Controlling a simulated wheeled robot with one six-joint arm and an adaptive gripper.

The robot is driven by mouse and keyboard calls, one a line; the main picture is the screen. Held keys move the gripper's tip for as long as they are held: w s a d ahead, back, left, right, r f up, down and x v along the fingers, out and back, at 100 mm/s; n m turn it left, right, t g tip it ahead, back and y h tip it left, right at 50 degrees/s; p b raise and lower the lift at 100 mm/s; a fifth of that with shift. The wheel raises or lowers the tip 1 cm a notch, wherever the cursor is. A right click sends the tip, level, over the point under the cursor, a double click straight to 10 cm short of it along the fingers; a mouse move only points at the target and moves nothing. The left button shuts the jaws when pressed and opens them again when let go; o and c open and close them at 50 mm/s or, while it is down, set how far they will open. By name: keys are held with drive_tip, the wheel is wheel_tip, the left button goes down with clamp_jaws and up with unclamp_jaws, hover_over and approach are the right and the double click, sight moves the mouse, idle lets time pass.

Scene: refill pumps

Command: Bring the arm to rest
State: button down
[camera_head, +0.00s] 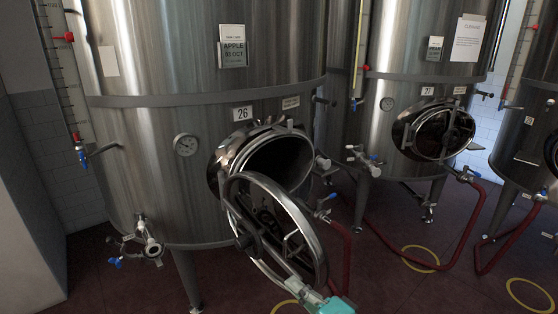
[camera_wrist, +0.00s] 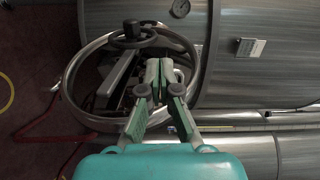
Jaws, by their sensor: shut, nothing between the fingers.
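My gripper (camera_wrist: 160,70) is shut and empty in the wrist view, its grey fingertips together. Behind it in that view is the round hatch door (camera_wrist: 66,95) with a dark handwheel (camera_wrist: 132,36). In the head view my gripper (camera_head: 292,283) shows at the bottom edge, in front of the lower rim of the same open door (camera_head: 236,184). I cannot tell whether the fingertips touch the door. The door hangs open in front of the dark hatch opening of steel tank 26 (camera_head: 150,150).
Tank 27 (camera_head: 385,140) stands to the right with its hatch open. Red hoses (camera_head: 465,235) run across the dark red floor, which has yellow rings (camera_head: 420,268). A valve (camera_head: 140,245) sticks out low at the left of tank 26. A pale wall (camera_head: 20,200) borders the left side.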

drive_tip(key=s+d+f+n+t+h, duration=0.1)
drive_tip(key=s+d+f+h, duration=0.35)
drive_tip(key=s+f, duration=0.45)
drive_tip(key=s+d+f+t+h, duration=0.1)
drive_tip(key=s+d+f+h, duration=0.4)
drive_tip(key=s+f, duration=0.4)
drive_tip(key=s+d+r+n+h, duration=0.1)
drive_tip(key=s+n, duration=0.3)
drive_tip(key=s, duration=0.7)
drive_tip(key=s+d+r+n+h, duration=0.1)
drive_tip(key=s+d+n, duration=0.2)
drive_tip(key=s, duration=0.8)
drive_tip(key=shift+s+d+r+n+g, duration=0.3)
drive_tip(key=shift+d+n+g, duration=0.1)
drive_tip(key=shift+n, duration=0.4)
